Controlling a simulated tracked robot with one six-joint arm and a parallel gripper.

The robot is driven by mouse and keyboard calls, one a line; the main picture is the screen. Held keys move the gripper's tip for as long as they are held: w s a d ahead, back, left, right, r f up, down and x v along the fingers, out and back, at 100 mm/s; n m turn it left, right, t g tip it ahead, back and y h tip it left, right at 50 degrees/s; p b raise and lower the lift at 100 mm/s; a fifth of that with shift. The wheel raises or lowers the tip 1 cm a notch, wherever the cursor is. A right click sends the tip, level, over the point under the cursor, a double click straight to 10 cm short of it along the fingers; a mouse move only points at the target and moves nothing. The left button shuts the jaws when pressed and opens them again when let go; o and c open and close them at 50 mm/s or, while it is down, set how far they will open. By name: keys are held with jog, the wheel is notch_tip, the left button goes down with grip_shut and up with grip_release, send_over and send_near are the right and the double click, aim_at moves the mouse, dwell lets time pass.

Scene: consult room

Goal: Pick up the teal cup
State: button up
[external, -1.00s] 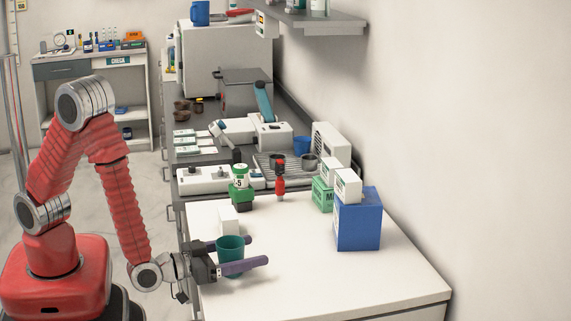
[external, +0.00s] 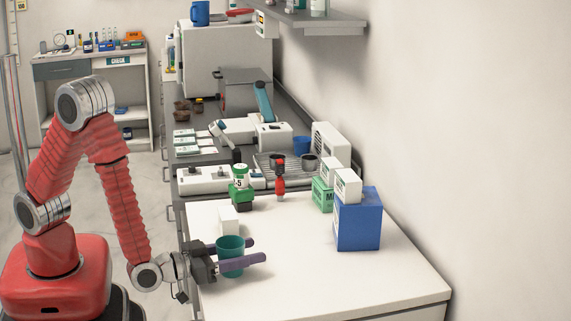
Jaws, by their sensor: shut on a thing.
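The teal cup (external: 231,250) is upright over the near left part of the white counter (external: 310,283). My gripper (external: 240,256) reaches in from the left, with one purple finger on the far side of the cup and one on the near side. The fingers are shut on the cup. The near finger hides part of its lower wall. I cannot tell for sure whether the cup's base touches the counter.
A small white box (external: 228,221) stands just behind the cup. Behind it are a green-capped container (external: 240,179) and a red tool (external: 280,182). A blue box (external: 358,220) with white boxes stands to the right. The counter's front right is clear.

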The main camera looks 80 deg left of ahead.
notch_tip(320, 180, up, 10)
dwell(0.9)
